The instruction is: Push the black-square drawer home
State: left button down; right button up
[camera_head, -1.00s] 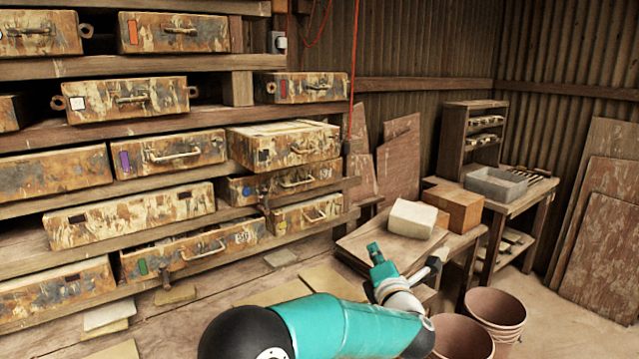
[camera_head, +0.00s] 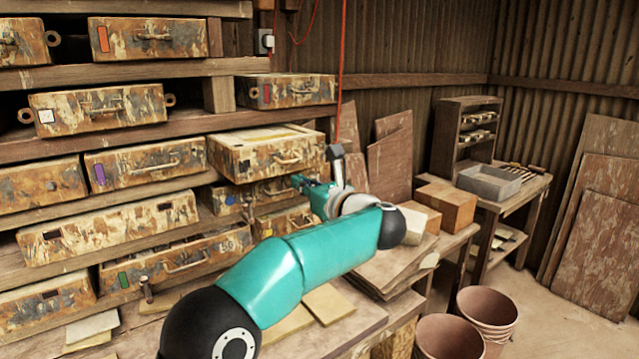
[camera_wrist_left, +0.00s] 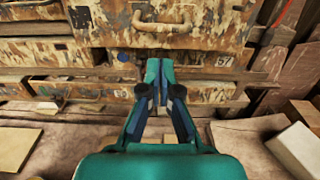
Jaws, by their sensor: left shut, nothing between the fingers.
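The black-square drawer (camera_head: 262,164) is a rusty, paint-flaked box with a small black square at the left of its front and a pale handle. It sticks out of the rack beyond its neighbours. It fills the top of the left wrist view, handle (camera_wrist_left: 160,26) above the fingers. My left gripper (camera_head: 299,182) is in front of the rack, just below the right part of this drawer's front. In the left wrist view my left gripper (camera_wrist_left: 160,64) is shut and empty, its tips below the handle. I cannot tell whether they touch the drawer. My right gripper is not in view.
A blue-marked drawer (camera_head: 230,200) sits just below, partly hidden by my arm. A purple-marked drawer (camera_head: 145,165) is to the left. A red cord (camera_head: 342,60) hangs right of the rack. Boards (camera_head: 388,165) lean behind; pots (camera_head: 487,310) stand at lower right.

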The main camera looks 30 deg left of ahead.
pick_arm(q)
jog(key=p+x, duration=0.1)
jog(key=x, duration=0.1)
jog(key=shift+a+r, duration=0.15)
jog(key=shift+a, duration=0.2)
jog(key=shift+w+a, duration=0.35)
jog(key=shift+a, duration=0.25)
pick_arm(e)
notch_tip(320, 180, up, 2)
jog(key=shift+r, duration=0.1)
